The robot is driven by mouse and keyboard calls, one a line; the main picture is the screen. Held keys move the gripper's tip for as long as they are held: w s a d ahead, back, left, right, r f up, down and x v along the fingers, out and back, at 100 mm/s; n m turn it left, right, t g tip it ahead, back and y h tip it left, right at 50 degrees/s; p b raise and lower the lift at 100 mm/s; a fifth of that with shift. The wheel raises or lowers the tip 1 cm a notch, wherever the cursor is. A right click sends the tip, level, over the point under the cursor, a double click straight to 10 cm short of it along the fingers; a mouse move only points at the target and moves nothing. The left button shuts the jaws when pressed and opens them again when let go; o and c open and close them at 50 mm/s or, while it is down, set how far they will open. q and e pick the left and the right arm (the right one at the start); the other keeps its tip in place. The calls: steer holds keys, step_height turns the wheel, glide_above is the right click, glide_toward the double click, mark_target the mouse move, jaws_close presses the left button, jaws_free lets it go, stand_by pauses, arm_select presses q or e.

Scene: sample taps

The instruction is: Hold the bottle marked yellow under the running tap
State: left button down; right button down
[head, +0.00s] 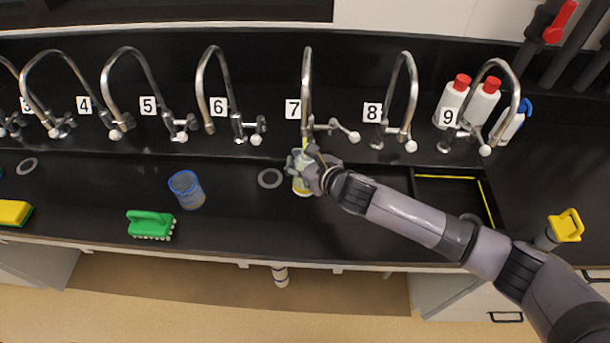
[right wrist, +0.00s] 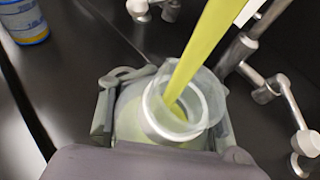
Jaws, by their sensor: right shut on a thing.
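My right gripper (head: 312,168) is shut on a clear bottle (head: 302,189) below the tap marked 7 (head: 307,85). A yellow patch shows low on this bottle in the head view. In the right wrist view, the bottle's open mouth (right wrist: 190,108) faces up between the fingers. A yellow stream (right wrist: 207,45) comes down into that mouth, and the bottle's inside looks pale yellow. The gripper hides part of the bottle in the head view. My left gripper is not in view.
A blue-rimmed container (head: 187,190), a green brush (head: 151,224) and a yellow sponge (head: 14,213) are to the left on the black counter. Other numbered taps line the back. White bottles with red caps (head: 482,101) stand at the back right. A grey ring (head: 270,178) lies left of my gripper.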

stand_by(0.3)
steer(key=shift+s+d+r+p, duration=0.1)
steer(key=shift+s+d+p, duration=0.15)
steer(key=shift+s+p, duration=0.05)
steer(key=s+d+p, duration=0.2)
steer(key=s+d, duration=0.1)
steer(key=shift+s+d, duration=0.2)
steer(key=shift+d, duration=0.05)
steer(key=shift+p+v, duration=0.75)
steer(key=shift+v, duration=0.1)
steer(key=p+v, duration=0.3)
steer(key=v, duration=0.2)
steer(key=shift+s+d+r, duration=0.1)
steer(key=shift+d+r, duration=0.05)
steer(key=shift+d, duration=0.25)
